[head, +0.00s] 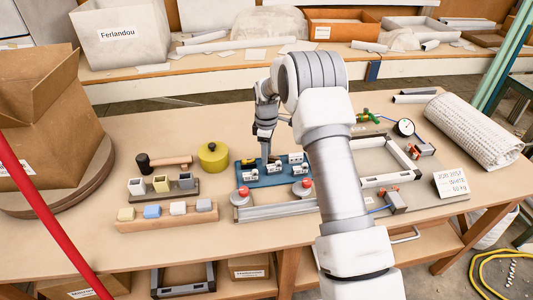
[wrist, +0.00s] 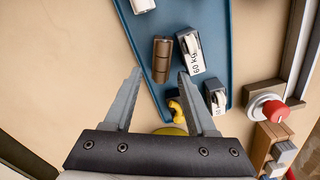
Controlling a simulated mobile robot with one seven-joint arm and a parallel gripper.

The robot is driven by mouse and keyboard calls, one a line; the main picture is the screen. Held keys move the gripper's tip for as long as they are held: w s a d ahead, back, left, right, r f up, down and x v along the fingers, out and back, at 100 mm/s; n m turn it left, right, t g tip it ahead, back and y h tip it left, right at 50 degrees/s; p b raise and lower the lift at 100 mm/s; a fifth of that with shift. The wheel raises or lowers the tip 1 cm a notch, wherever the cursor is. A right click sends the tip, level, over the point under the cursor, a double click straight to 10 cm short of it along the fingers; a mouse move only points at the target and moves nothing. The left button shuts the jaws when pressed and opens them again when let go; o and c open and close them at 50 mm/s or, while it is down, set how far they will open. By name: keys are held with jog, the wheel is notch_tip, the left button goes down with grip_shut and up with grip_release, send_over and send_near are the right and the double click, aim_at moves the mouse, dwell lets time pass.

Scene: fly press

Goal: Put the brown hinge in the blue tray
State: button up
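The brown hinge (wrist: 161,60) lies inside the blue tray (wrist: 205,12), close to its left rim in the wrist view. My gripper (wrist: 159,74) is open, with one finger on each side of the hinge in that view. Gaps show between the hinge and both fingertips, and nothing is held. In the head view my gripper (head: 266,157) is low over the blue tray (head: 256,182). There the arm and gripper hide part of the tray, and the hinge is hard to make out.
The tray also holds several white-and-dark labelled pieces (wrist: 194,57) and a yellow curved piece (wrist: 177,109). A yellow round pot (head: 213,157) stands left of the tray. A metal rail with red knobs (head: 301,188) lies in front. Bare tabletop shows behind the tray.

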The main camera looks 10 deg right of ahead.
jog(key=s+r+m+t+p, duration=0.15)
jog(key=s+r, duration=0.25)
jog(key=r, duration=0.8)
jog(key=s+r+m, duration=0.2)
jog(key=s+r, duration=0.1)
jog(key=r, duration=0.9)
jog(key=s+d+r+m+t, duration=0.1)
jog(key=s+r+m, duration=0.2)
jog(key=s+r, duration=0.6)
jog(key=s+f+m+t, duration=0.3)
jog(key=s+m, duration=0.4)
jog(key=s, duration=1.4)
jog(key=shift+s+d, duration=0.25)
jog(key=shift+d, duration=0.15)
notch_tip(320, 180, up, 6)
jog(key=p, duration=0.6)
